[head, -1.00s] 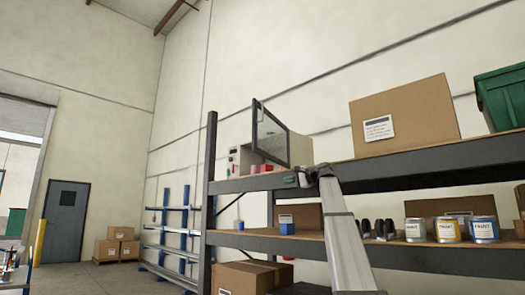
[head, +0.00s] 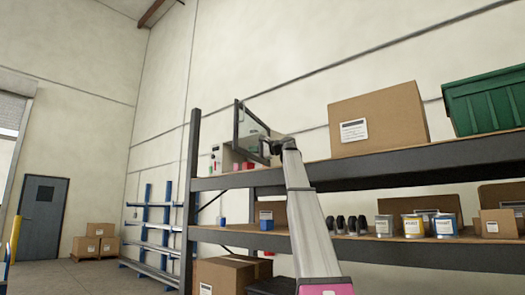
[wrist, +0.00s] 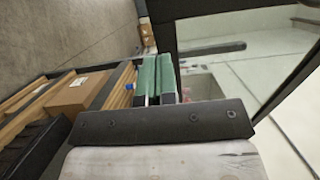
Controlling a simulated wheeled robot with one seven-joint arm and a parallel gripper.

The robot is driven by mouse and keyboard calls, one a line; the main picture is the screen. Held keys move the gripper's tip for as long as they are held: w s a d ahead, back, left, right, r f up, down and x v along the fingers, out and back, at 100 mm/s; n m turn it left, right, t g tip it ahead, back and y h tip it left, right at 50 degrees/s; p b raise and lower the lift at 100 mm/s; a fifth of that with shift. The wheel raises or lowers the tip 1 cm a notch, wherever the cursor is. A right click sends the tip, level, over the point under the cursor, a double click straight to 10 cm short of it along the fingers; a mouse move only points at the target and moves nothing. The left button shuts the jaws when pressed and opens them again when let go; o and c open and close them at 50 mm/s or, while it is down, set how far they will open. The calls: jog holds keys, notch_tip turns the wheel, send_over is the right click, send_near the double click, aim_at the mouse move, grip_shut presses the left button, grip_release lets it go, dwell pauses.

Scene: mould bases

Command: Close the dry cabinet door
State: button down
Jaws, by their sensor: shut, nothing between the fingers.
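The dry cabinet (head: 226,158) is a small pale box at the left end of the top shelf. Its dark-framed glass door (head: 236,125) stands open, swung out toward me. My gripper (head: 268,147) is at the door's lower right corner in the head view, small and partly hidden by my wrist. In the wrist view the green fingers (wrist: 156,62) are shut together with nothing between them. The door frame (wrist: 235,18) and a dark bar like a handle (wrist: 212,47) lie just right of the fingers. I cannot tell whether they touch.
The top shelf (head: 360,178) carries a cardboard box (head: 378,118) and a green bin (head: 487,104) right of the cabinet. Small coloured items stand by the cabinet opening. Paint cans (head: 414,226) and dark objects fill the shelf below.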

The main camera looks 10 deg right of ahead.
aim_at(240, 151)
jog(key=shift+x, duration=2.45)
